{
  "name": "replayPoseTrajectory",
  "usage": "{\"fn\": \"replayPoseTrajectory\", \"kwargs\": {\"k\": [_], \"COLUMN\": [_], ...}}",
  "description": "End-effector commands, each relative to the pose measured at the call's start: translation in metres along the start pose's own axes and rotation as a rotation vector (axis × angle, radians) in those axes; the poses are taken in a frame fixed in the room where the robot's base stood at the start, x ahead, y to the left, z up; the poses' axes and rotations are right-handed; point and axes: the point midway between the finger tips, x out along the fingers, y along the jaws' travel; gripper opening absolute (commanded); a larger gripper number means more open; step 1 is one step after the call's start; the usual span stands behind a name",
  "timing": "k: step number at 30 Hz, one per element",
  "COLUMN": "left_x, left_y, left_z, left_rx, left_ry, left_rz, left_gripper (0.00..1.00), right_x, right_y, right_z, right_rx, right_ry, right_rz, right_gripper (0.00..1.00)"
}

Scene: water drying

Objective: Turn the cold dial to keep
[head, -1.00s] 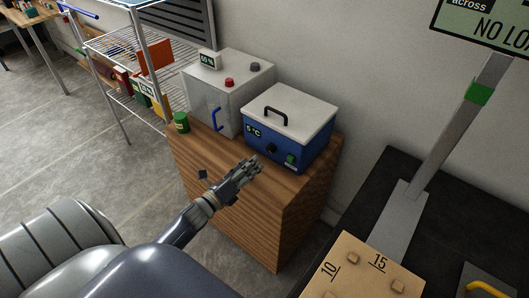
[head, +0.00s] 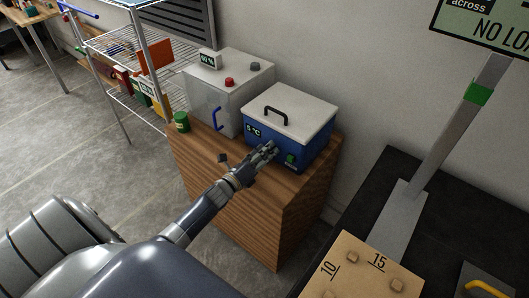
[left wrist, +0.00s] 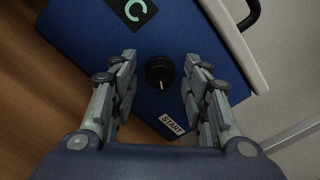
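The cold dial is a black round knob (left wrist: 160,72) with a pale pointer mark, on the front of a blue box with a white lid (head: 290,112). In the left wrist view the dial sits between the two fingers of my left gripper (left wrist: 158,92), which are open and apart from it. In the head view my left gripper (head: 262,155) is at the front of the blue box and hides the dial. A "5 °C" display (head: 254,130) shows on the box front. My right gripper is not in view.
A grey box (head: 213,101) with a blue handle and a green can (head: 181,122) share the wooden cabinet (head: 225,195). A dark bench (head: 430,190) stands to the right.

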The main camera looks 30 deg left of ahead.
Motion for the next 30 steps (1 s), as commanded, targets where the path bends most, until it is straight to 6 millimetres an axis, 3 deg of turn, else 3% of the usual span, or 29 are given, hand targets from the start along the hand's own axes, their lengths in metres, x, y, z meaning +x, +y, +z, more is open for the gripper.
{"fn": "replayPoseTrajectory", "kwargs": {"k": [1, 4, 5, 17, 30], "left_x": [-0.0001, -0.0001, -0.0001, -0.0002, -0.0002], "left_y": [-0.0001, -0.0001, -0.0001, 0.0005, 0.0020], "left_z": [-0.0001, 0.0000, 0.0000, 0.0000, -0.0001], "left_rx": [0.000, 0.000, 0.000, -0.050, -0.384], "left_ry": [0.000, 0.000, 0.000, 0.000, -0.001], "left_rz": [0.000, 0.000, 0.000, 0.000, 0.001], "left_gripper": [0.25, 0.03, 0.02, 0.02, 0.02], "right_x": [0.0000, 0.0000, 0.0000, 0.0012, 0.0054], "right_y": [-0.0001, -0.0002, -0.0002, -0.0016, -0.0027], "right_z": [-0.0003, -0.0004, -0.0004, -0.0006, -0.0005], "right_rx": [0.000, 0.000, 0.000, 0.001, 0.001], "right_ry": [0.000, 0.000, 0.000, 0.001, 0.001], "right_rz": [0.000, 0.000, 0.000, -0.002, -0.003], "right_gripper": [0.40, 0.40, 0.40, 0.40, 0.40]}}
